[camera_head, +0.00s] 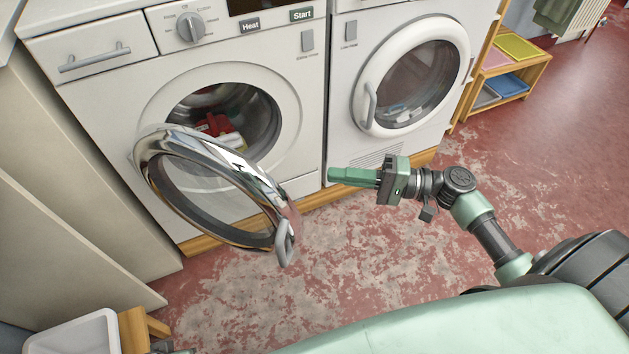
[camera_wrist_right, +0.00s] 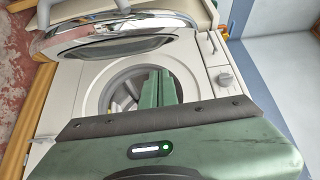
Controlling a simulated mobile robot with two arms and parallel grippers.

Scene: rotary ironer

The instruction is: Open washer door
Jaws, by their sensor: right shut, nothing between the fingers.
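The washer (camera_head: 305,128) stands at the left in the head view. Its round chrome-rimmed door (camera_head: 165,150) is swung wide open toward me, with a grey handle (camera_head: 285,242) on its free edge. Red and white laundry (camera_head: 218,127) shows inside the drum. My right gripper (camera_head: 332,175) is shut and empty, to the right of the door and apart from it, in front of the machines. The door (camera_wrist_right: 120,42) and the washer's round opening also show in the right wrist view, behind the green fingers (camera_wrist_right: 166,74).
A second machine with a closed white round door (camera_head: 364,84) stands to the right of the washer. A wooden shelf (camera_head: 540,68) with coloured trays is at the back right. A white basin (camera_head: 85,335) is at the bottom left. Open floor (camera_head: 350,240) lies in front of the machines.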

